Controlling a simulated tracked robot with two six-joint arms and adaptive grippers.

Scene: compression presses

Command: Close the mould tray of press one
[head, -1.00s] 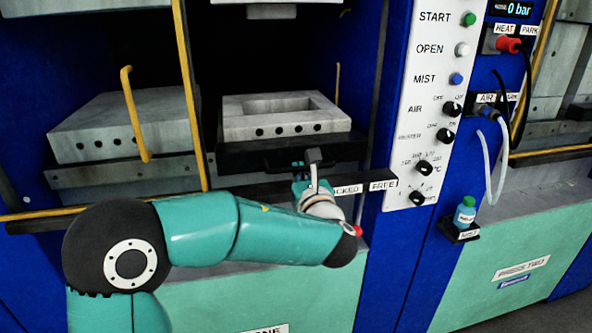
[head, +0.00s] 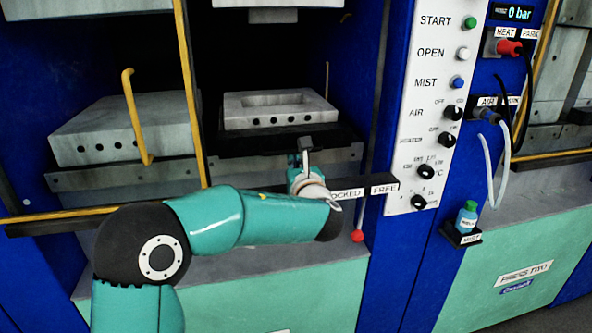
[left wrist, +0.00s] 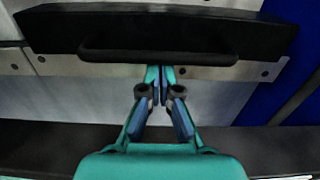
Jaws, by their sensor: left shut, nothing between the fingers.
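The mould tray of press one is a black slab (head: 240,145) carrying a grey mould block (head: 275,120) with a rectangular recess and holes along its front. It sits between the press columns, its front edge near the opening's front. In the left wrist view the tray's dark front (left wrist: 60,30) and black bar handle (left wrist: 110,56) lie across the top. My left gripper (head: 305,155) is shut and empty at the tray's front. In the left wrist view its fingertips (left wrist: 160,75) are right at the handle's lower edge; contact cannot be told. My right gripper is not in view.
A locked/free label strip (head: 362,191) and a red knob (head: 357,236) are right of my wrist. The control panel (head: 432,110) stands farther right, with a mist bottle (head: 467,217) below it. A yellow bar (head: 190,90) stands left of the tray.

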